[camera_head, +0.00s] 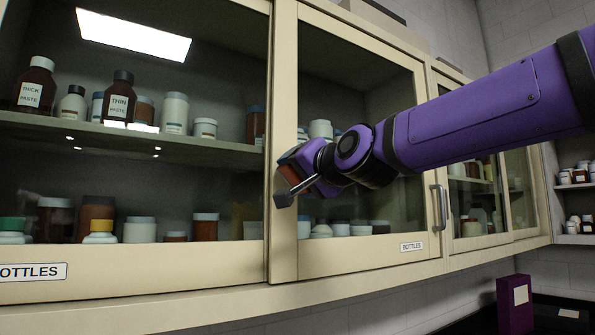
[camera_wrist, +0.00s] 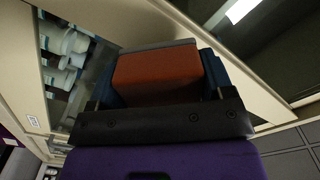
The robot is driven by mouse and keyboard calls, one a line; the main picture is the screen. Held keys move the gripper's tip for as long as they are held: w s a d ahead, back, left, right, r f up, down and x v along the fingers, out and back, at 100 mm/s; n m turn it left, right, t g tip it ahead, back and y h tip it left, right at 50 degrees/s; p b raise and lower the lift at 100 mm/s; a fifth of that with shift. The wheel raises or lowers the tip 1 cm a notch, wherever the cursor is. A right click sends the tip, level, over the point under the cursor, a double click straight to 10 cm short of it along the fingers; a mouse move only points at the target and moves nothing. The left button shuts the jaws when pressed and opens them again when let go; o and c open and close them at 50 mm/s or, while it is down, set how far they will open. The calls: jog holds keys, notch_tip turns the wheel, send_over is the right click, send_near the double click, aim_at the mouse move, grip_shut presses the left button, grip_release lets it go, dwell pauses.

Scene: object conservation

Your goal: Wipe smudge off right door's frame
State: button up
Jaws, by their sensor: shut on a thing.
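The right door's cream frame (camera_head: 284,245) surrounds a glass pane with bottles behind it. My gripper (camera_head: 298,177) is at the left upright of this frame, about halfway up. It is shut on an orange-brown block with a grey face, like a sponge (camera_head: 288,172). The block also shows in the wrist view (camera_wrist: 155,75), between the dark fingers, with its far face close to the cream frame. I cannot tell whether it touches the frame. No smudge is visible on the bare parts; the patch behind the block and gripper is hidden.
A metal handle (camera_head: 438,207) stands out at the right door's right edge. The left door (camera_head: 150,275) shows shelves of bottles behind its glass. A purple box (camera_head: 515,305) stands on the dark counter below right. The space in front of the doors is otherwise clear.

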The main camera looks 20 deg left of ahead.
jog(key=shift+x, duration=1.5)
dwell(1.0)
jog(key=shift+s+r, duration=0.1)
notch_tip(320, 180, up, 4)
jog(key=shift+f, duration=0.1)
dwell(0.5)
jog(key=shift+a+f, duration=0.1)
jog(key=shift+f, duration=2.05)
